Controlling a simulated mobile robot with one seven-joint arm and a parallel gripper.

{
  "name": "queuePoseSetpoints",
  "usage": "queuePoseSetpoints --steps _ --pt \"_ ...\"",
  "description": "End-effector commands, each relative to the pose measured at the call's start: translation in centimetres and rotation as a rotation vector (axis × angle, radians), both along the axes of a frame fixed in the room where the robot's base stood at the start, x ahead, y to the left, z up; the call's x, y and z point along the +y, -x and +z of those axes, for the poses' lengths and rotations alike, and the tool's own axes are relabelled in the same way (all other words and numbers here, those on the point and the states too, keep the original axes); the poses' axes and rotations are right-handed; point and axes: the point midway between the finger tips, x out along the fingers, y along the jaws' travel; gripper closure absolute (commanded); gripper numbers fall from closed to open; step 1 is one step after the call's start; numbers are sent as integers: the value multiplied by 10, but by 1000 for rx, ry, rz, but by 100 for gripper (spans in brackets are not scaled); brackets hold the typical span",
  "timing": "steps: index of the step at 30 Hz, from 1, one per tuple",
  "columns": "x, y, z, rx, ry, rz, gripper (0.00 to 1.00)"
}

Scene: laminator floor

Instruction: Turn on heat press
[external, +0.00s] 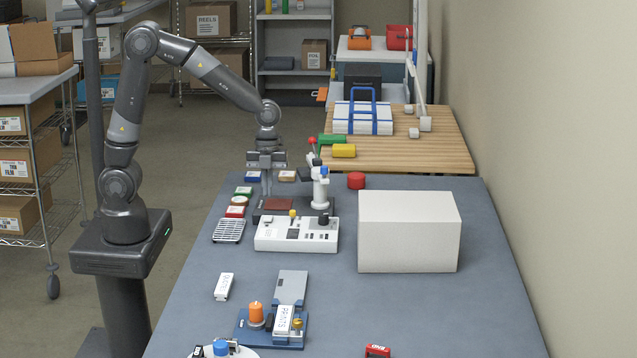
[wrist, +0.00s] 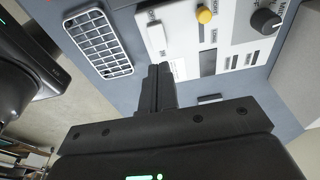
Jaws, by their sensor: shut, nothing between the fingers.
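The heat press shows in the external view as a white control base (external: 297,246) with a dark red-brown plate (external: 285,205) behind it and a white upright post (external: 320,192). Its panel (wrist: 185,45) in the wrist view carries a white switch-like block (wrist: 158,38), a yellow knob (wrist: 204,14) and a black dial (wrist: 265,20). My gripper (external: 267,199) is shut and empty, pointing down over the plate area behind the panel. In the wrist view its fingertips (wrist: 160,70) appear close to the white block; I cannot tell whether they touch anything. The switch's setting is unclear.
A wire rack (external: 229,230) lies left of the press. A large white box (external: 408,232) stands to its right. Several small coloured pads (external: 238,202) lie at the table's left edge. A blue fixture (external: 272,327) sits nearer the front.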

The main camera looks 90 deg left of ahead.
Motion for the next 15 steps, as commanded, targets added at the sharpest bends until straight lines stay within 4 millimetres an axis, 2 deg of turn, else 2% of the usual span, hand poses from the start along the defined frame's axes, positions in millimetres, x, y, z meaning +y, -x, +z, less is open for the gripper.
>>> queuePoseSetpoints --steps 1,6,9,15 --pt "-2 0 -12 5 1 -1 100" --pt "-5 0 -41 3 0 1 100" --pt "-7 0 -52 2 0 1 100" --pt "-9 0 -62 0 0 1 100"
